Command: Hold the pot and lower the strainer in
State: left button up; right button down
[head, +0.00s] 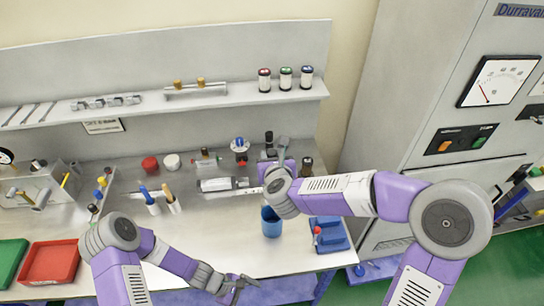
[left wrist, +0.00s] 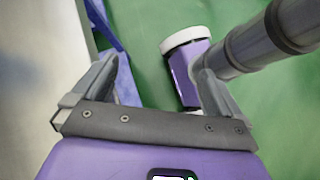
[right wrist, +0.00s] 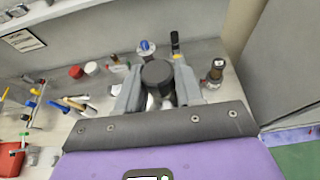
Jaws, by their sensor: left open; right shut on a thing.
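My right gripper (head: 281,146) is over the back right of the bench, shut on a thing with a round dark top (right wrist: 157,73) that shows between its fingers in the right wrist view. I cannot tell whether this is the strainer; its lower part is mostly hidden. A blue cup-like vessel (head: 271,222), possibly the pot, stands on the bench below my right wrist, partly covered by it. My left gripper (head: 238,284) is open and empty near the bench's front edge, to the lower left of the blue vessel and apart from it. In the left wrist view its fingers (left wrist: 152,92) are spread.
A blue stand with a red knob (head: 328,235) is right of the vessel. A red tray (head: 50,262) is front left. The bench's front middle is clear.

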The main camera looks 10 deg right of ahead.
aim_at(263, 225)
pick_arm(q)
jog(key=w+d+n+t+h, duration=0.1)
jog(key=w+n, duration=0.1)
jog(key=w, duration=0.1)
jog(key=w+d+r+n+t+h, duration=0.1)
jog(key=w+h, duration=0.1)
jog(key=w, duration=0.1)
jog(key=w+d+r+n+t+h, duration=0.1)
jog(key=w+d+n, duration=0.1)
jog(key=w, duration=0.1)
jog(key=shift+w+r+n+h, duration=0.25)
jog(key=shift+n+h, duration=0.05)
jog(key=w+r+n+t, duration=0.1)
jog(key=w+t, duration=0.1)
jog(key=w, duration=0.2)
jog(key=w+a+r+n+t+h, duration=0.1)
jog(key=w+n+t, duration=0.1)
jog(key=w, duration=0.2)
jog(key=w+r+n+t+h, duration=0.1)
jog(key=w+r+n+t, duration=0.1)
jog(key=w, duration=0.2)
jog(key=shift+a+t, duration=0.2)
jog(key=shift+t, duration=0.2)
jog(key=shift+x, duration=4.4)
jog(key=shift+b, duration=0.3)
pick_arm(e)
jog(key=shift+f, duration=0.25)
pick_arm(q)
jog(key=c, duration=0.7)
